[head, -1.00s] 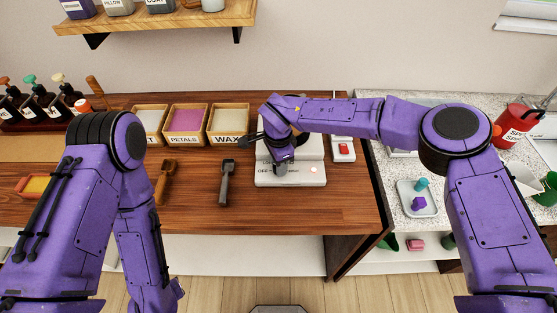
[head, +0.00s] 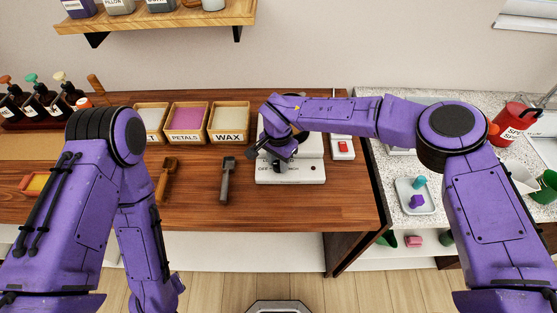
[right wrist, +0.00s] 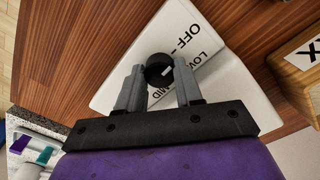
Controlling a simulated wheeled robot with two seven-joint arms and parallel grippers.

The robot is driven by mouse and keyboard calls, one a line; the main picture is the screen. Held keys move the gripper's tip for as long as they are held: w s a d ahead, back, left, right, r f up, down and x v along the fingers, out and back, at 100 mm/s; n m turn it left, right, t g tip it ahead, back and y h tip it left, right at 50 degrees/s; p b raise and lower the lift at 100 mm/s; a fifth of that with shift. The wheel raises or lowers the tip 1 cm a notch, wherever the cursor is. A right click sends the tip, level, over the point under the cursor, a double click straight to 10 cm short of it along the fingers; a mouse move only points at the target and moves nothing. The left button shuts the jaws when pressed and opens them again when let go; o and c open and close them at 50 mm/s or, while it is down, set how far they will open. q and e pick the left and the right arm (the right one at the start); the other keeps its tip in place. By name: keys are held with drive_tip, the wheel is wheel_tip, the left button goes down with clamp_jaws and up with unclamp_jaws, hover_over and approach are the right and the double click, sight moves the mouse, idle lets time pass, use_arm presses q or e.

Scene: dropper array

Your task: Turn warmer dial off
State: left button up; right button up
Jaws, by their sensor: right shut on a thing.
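The white warmer (head: 300,178) sits on the wooden counter, with the printed words OFF, LOW and MID on its front panel. Its round black dial (right wrist: 158,70) shows in the right wrist view, with a short white mark on its face. My right gripper (head: 280,164) is over the warmer's front left. In the right wrist view its two grey fingers (right wrist: 159,84) are shut on the dial, one on each side.
Bins labelled PETALS (head: 186,118) and WAX (head: 229,120) stand left of the warmer. A dark-handled tool (head: 226,180) lies on the wood in front of them. A red switch (head: 342,147) is right of the warmer. A tray (head: 430,202) stands farther right.

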sight(278, 164)
drive_tip(key=o, duration=1)
drive_tip(key=shift+o, duration=0.2)
drive_tip(key=shift+r, duration=0.25)
wheel_tip(278, 164, up, 10)
drive_tip(key=b, duration=0.3)
drive_tip(key=shift+a, duration=0.1)
